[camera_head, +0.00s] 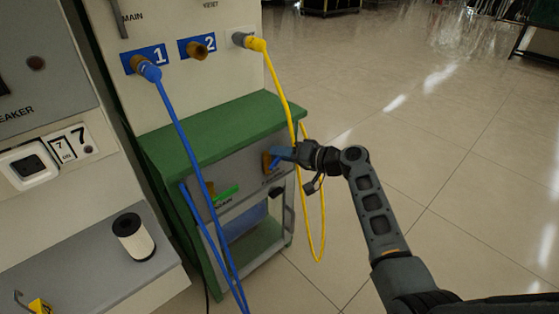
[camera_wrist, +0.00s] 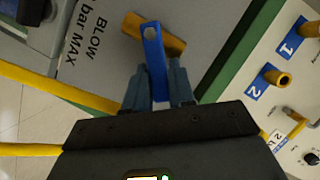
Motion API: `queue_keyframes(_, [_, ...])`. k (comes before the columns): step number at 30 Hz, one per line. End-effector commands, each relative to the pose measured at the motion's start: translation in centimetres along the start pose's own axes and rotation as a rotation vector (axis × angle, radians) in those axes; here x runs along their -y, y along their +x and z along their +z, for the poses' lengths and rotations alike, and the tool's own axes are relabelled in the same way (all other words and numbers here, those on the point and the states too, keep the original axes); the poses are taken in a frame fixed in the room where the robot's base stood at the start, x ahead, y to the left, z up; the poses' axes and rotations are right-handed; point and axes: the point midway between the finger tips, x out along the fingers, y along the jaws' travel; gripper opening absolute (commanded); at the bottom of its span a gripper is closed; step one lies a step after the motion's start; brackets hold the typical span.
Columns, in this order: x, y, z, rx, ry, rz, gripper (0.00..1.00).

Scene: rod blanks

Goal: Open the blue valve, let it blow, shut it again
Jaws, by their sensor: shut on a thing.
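The blue valve has a blue lever (camera_wrist: 153,45) on a brass body (camera_wrist: 172,42). It sits on a grey panel marked BLOW and bar MAX. The lever points away from the body, crosswise to it, toward my gripper (camera_wrist: 158,78). My gripper is shut on the lever's free end, one finger on each side. In the head view the brass body (camera_head: 267,161) shows on the front of the green bench, with the lever reaching right into my gripper (camera_head: 294,153). The fingertips are small and partly hidden there.
A yellow hose (camera_head: 315,225) hangs in a loop close by my gripper and crosses the wrist view (camera_wrist: 50,88). A blue hose (camera_head: 183,130) runs down from port 1. A green handle (camera_head: 226,192) is left of the valve. Open floor (camera_head: 440,130) lies to the right.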

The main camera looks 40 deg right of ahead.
Motion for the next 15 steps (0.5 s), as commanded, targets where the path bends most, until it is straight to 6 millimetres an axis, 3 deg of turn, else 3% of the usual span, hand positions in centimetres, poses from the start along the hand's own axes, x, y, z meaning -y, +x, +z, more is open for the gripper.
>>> queue_keyframes(15, [-2.4,0.2,0.6,-0.001,0.424,-0.175,0.0])
